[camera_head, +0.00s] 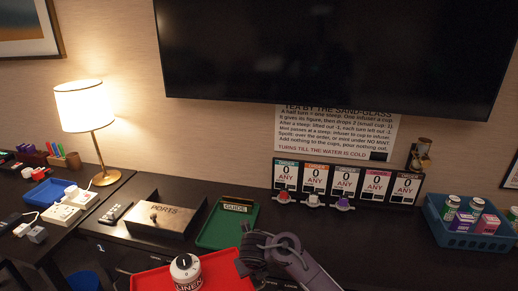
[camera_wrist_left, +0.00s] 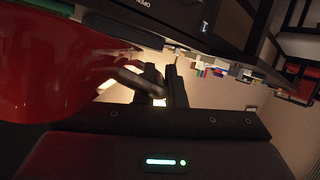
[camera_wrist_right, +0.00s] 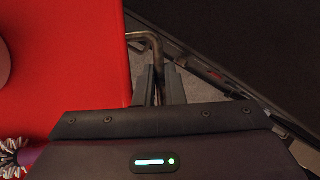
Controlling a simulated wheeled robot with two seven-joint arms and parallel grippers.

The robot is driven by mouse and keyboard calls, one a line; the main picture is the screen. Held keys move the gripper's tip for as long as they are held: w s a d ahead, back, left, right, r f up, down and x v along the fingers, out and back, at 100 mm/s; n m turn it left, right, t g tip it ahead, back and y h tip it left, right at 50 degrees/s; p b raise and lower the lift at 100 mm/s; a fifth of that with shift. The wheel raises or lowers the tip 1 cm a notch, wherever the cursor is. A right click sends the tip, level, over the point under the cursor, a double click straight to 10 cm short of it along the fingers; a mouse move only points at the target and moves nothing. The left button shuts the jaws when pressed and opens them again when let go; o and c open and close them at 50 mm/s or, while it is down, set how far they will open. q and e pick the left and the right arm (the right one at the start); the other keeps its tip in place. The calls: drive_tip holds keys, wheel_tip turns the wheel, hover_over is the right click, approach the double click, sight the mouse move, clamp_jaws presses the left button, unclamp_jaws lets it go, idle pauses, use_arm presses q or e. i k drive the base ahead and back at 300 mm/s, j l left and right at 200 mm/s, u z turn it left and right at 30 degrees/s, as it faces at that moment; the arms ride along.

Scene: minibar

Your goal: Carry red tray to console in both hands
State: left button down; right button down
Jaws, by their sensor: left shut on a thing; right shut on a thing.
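The red tray (camera_head: 215,272) shows at the bottom middle of the head view, in front of the dark counter (camera_head: 330,235); its near part is cut off. A white round container (camera_head: 186,272) with a dark knob and a "LINEN" label stands on it. My right gripper (camera_wrist_right: 159,75) is shut on the tray's metal handle (camera_wrist_right: 148,37), beside the red edge (camera_wrist_right: 100,70). My left gripper (camera_wrist_left: 165,80) is shut at the handle (camera_wrist_left: 125,74) on the other side of the red tray (camera_wrist_left: 60,70); the contact is dim. The left gripper is outside the head view.
On the counter are a box marked "PORTS" (camera_head: 163,218), a green tray (camera_head: 212,230) with a "GUIDE" sign, a row of cards (camera_head: 344,183) and a blue basket (camera_head: 465,232) with cans and cartons. A lamp (camera_head: 88,110) and sockets are at left. The counter right of centre is bare.

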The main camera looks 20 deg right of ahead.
sight(342, 244)
drive_tip(key=i+l+z, duration=0.2)
drive_tip(key=l+z, duration=0.2)
drive_tip(key=i+l+z, duration=0.5)
drive_tip(key=z, duration=0.25)
